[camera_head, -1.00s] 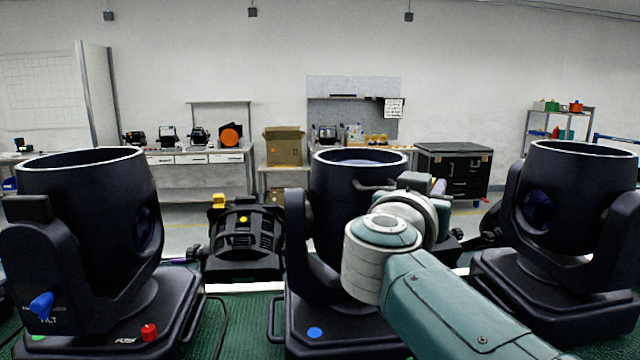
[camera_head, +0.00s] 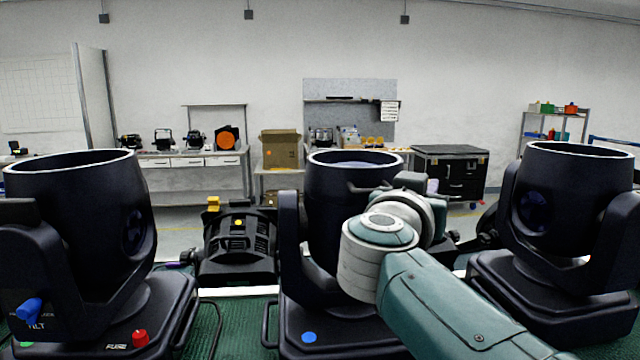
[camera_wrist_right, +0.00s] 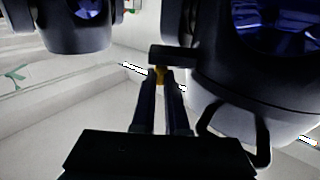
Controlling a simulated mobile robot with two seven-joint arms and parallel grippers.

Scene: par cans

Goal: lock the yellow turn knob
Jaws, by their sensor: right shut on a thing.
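The yellow turn knob (camera_wrist_right: 160,75) shows as a small yellow patch between the fingertips of my right gripper (camera_wrist_right: 160,82) in the right wrist view. The fingers are shut on it, and they and a dark bar cover most of it, so I cannot tell how far it is turned. A large black lamp head (camera_wrist_right: 245,85) is close on the right of the fingers. In the head view my right arm reaches in front of the middle black lamp (camera_head: 335,230), and the gripper itself is hidden there. My left gripper is in neither view.
Black lamps stand at the left (camera_head: 75,230) and right (camera_head: 575,200). A smaller black fixture (camera_head: 238,245) with yellow parts sits behind, left of the middle lamp. The left lamp's base has a red knob (camera_head: 139,338) and a blue knob (camera_head: 28,310). Space around the gripper is tight.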

